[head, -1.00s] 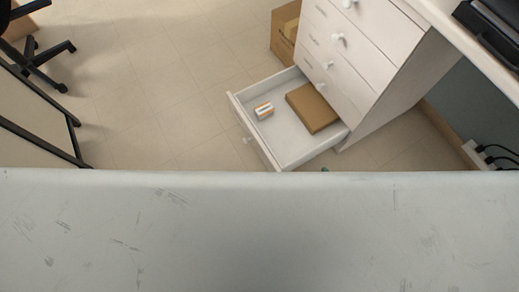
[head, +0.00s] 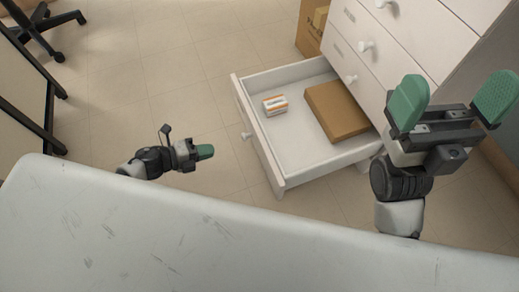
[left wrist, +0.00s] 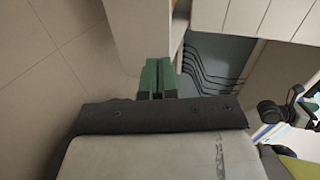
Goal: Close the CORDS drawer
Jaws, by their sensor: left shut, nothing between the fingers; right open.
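The bottom drawer (head: 283,184) of the white drawer unit (head: 446,45) is pulled out in the head view. A small orange and white box (head: 275,105) and a flat brown box (head: 337,111) lie in it. I cannot read a CORDS label on it. Its front has a white knob (head: 246,135). My left gripper (head: 205,152) is shut and empty, left of the drawer front and apart from it. Its green fingers meet in the left wrist view (left wrist: 158,77). My right gripper (head: 455,103) is open and empty, and appears over the right part of the drawer unit.
A cardboard box (head: 312,28) stands on the floor behind the drawer. A wheeled black chair (head: 45,25) and a dark-framed panel (head: 25,90) are at the left. Tiled floor (head: 150,70) between them and the drawer is clear. Dark cables (left wrist: 205,70) show in the left wrist view.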

